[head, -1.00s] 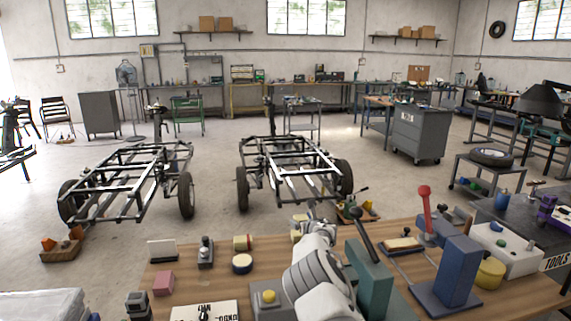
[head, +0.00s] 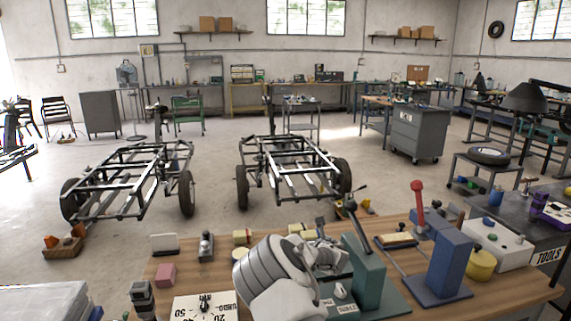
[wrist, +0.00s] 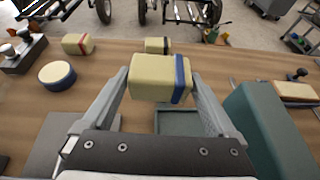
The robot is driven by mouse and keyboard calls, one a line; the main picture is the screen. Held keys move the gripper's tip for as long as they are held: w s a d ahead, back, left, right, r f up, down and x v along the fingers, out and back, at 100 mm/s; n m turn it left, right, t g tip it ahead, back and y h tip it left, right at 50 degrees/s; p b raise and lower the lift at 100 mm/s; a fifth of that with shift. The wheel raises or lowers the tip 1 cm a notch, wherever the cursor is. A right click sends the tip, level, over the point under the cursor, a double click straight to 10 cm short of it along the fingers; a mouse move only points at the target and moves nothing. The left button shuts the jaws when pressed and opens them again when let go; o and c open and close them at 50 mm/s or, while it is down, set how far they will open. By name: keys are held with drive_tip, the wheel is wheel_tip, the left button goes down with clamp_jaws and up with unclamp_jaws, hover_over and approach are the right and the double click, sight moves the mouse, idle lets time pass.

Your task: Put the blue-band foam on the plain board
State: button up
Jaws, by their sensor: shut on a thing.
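A cream foam block with a blue band (wrist: 158,78) is between the fingertips of my gripper (wrist: 160,80) in the wrist view. The gripper is shut on it and holds it with the band towards the right. In the head view my gripper (head: 325,258) is beside the teal upright, and the held foam is not clearly visible. A teal board (wrist: 182,122) lies below and nearer than the foam in the wrist view. In the head view the teal base (head: 385,300) carries a white label, while the blue stand's base (head: 440,290) shows no label. I cannot tell which is the plain board.
A red-band foam (wrist: 78,44), a round foam (wrist: 57,74) and another banded foam (wrist: 157,45) stand on the wooden bench. The teal upright (head: 362,255) and blue upright (head: 455,265) are tall obstacles. A pink block (head: 166,274) is at left.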

drive_tip(key=s+d+h, duration=0.1)
drive_tip(key=s+d, duration=0.1)
drive_tip(key=s, duration=1)
drive_tip(key=s+d+m, duration=0.1)
drive_tip(key=s+d, duration=0.2)
drive_tip(key=s, duration=1)
drive_tip(key=shift+s+f+m+h, duration=0.25)
drive_tip(key=shift+s+m+h, duration=0.05)
drive_tip(key=shift+h, duration=0.1)
drive_tip(key=shift+r+p, duration=0.75)
drive_tip(key=shift+r, duration=0.05)
drive_tip(key=shift+f, duration=0.1)
